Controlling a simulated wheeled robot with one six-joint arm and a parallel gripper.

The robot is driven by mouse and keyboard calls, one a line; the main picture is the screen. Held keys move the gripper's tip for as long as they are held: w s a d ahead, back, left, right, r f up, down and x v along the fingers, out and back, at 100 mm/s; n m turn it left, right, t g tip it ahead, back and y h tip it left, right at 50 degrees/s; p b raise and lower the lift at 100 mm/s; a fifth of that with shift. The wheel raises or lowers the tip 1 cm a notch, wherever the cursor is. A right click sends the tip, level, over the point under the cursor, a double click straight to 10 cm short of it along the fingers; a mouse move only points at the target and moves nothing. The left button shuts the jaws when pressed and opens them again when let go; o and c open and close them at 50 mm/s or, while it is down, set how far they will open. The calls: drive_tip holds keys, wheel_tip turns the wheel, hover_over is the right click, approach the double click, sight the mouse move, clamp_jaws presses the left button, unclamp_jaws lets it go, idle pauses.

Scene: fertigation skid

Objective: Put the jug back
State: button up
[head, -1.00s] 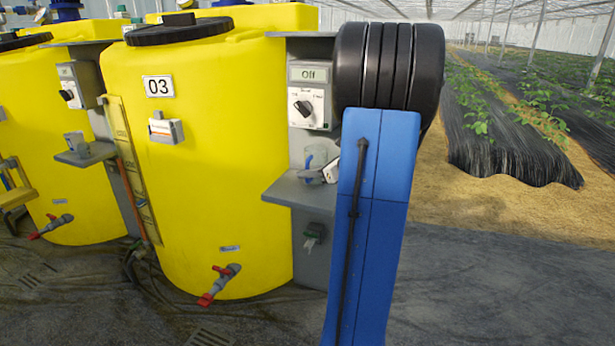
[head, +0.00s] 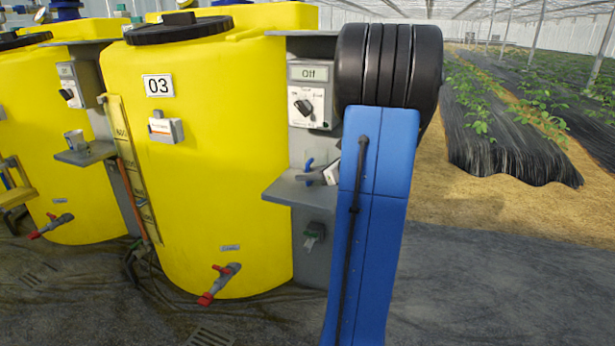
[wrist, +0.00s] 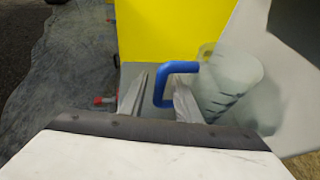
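The jug (wrist: 228,82) is clear with dark graduation marks and has a blue handle (wrist: 168,72). In the head view its blue handle (head: 309,164) shows at the grey shelf (head: 284,190) beside tank 03; my gripper and arm hide most of its body. My gripper (wrist: 158,100) is at the handle, with one finger on each side of the handle's outer bar. A gap shows between the fingers, so it looks open around the handle. In the head view my gripper (head: 318,177) is just above the shelf, partly hidden by my arm.
The yellow tank 03 (head: 200,200) stands left of the shelf. Another shelf with a grey cup (head: 75,140) is at the left.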

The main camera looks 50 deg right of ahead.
drive_tip(key=v, duration=1.2)
drive_tip(key=a+f+n+g+y, duration=0.25)
drive_tip(key=a+n+g, duration=0.8)
drive_tip(key=a, duration=1.75)
drive_tip(key=s+a+f+n+t+h, duration=0.1)
drive_tip(key=s+a+n+h, duration=0.1)
drive_tip(key=s+a+n, duration=0.4)
drive_tip(key=s+a+f+n+t+h, duration=0.1)
drive_tip(key=s+a+n+h, duration=0.2)
drive_tip(key=n, duration=1.4)
drive_tip(key=s+a, duration=0.4)
drive_tip(key=s, duration=0.1)
drive_tip(key=shift+s+f, duration=0.3)
drive_tip(key=shift+f, duration=0.1)
